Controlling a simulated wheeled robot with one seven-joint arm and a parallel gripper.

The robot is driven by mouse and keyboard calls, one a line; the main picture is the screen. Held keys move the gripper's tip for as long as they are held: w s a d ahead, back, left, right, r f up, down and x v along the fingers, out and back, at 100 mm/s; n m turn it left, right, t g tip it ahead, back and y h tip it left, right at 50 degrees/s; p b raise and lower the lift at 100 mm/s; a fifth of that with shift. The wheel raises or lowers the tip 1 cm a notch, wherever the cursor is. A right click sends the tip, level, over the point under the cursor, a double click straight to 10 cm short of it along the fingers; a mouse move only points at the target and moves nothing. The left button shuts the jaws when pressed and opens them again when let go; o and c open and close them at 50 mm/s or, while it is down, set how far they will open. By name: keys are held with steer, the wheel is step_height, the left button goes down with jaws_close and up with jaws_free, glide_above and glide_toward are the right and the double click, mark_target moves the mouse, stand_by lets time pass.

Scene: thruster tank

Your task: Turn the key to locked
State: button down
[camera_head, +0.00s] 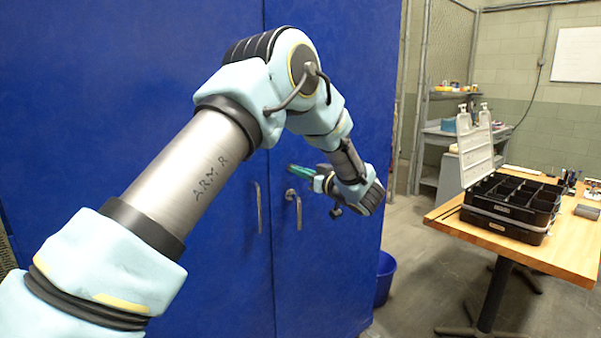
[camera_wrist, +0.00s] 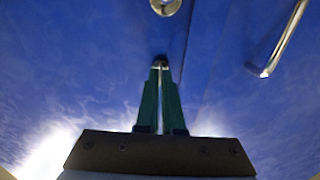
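A tall blue two-door cabinet (camera_head: 330,270) stands in front of me. My gripper (camera_head: 292,168) has green fingers and is held at the right door, just above a round metal plate (camera_head: 291,195) at the top of the door handle. In the wrist view the two fingers (camera_wrist: 160,68) lie nearly together with a thin gap between them. A small shiny metal piece, apparently the key (camera_wrist: 160,64), sits between their tips. The lock around it is dark and mostly hidden by the fingertips, so I cannot tell the key's angle. The round plate (camera_wrist: 166,6) also shows at the wrist view's top edge.
The left door's handle (camera_head: 259,208) is close by and also shows in the wrist view (camera_wrist: 284,40). A wooden table (camera_head: 560,250) with a black organizer case (camera_head: 510,232) stands at the right. A blue bucket (camera_head: 385,278) stands beside the cabinet. Floor between them is open.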

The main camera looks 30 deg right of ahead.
steer(key=c, duration=1.1)
jaws_free()
steer(key=shift+o, duration=0.2)
steer(key=shift+s, duration=0.1)
steer(key=s+d+b, duration=0.2)
steer(key=s+b, duration=0.2)
steer(key=s, duration=0.6)
steer(key=shift+s, duration=0.2)
